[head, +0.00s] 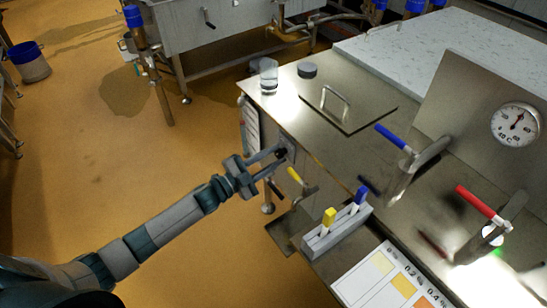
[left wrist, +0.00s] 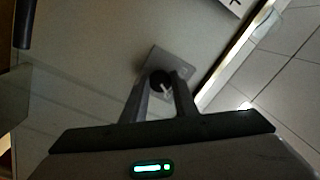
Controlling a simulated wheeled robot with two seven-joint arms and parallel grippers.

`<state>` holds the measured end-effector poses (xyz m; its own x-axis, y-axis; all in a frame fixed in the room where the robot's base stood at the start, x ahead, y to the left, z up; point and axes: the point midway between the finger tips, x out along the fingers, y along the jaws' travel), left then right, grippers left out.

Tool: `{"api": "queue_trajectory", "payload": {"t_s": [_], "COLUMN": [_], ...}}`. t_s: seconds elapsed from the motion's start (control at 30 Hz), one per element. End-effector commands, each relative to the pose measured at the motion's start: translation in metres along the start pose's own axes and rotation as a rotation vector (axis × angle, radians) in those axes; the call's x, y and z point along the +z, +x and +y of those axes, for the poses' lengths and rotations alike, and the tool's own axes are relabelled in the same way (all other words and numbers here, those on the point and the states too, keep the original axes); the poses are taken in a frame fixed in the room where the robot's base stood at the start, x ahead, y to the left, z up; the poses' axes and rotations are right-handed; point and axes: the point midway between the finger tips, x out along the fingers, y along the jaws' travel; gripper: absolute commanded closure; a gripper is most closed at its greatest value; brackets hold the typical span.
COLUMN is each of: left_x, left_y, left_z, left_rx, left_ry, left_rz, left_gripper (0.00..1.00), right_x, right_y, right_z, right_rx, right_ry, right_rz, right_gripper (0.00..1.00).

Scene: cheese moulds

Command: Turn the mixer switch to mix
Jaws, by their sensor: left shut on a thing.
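The mixer switch is a small black knob (head: 281,153) on a grey plate on the end side of the steel counter. In the left wrist view the knob (left wrist: 160,79) shows a light pointer mark, and its plate (left wrist: 167,62) is seen behind it. My left gripper (head: 277,157) reaches in from the left and is shut on the knob. In the left wrist view the fingertips (left wrist: 161,84) lie on either side of it. The labels on the plate are too small and dark to read. My right gripper is not in view.
A yellow-handled valve (head: 295,175) sticks out close to the right of my gripper. A grey holder (head: 337,233) with yellow and blue-handled tools is nearby.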

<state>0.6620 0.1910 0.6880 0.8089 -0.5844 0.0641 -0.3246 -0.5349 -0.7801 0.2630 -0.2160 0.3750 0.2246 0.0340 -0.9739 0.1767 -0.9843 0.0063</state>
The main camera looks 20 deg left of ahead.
Motion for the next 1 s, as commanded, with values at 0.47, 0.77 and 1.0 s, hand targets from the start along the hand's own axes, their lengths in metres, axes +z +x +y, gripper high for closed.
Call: {"api": "queue_trajectory", "payload": {"t_s": [0.47,0.77,1.0], "left_x": [0.0002,0.0000,0.0004], "left_y": [-0.0002,-0.0001,-0.0084], "left_z": [-0.0006,-0.0002,0.0005], "left_rx": [0.000,0.000,0.000], "left_ry": [0.011,0.010,0.009], "left_rz": [0.000,0.001,0.000], "left_gripper": [0.62,0.56,0.56], "right_x": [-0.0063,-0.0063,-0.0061], "right_y": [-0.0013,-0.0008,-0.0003], "right_z": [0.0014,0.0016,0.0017], "right_rx": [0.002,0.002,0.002], "right_ry": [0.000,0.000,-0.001], "right_rz": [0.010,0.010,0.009], "right_gripper": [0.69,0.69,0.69]}}
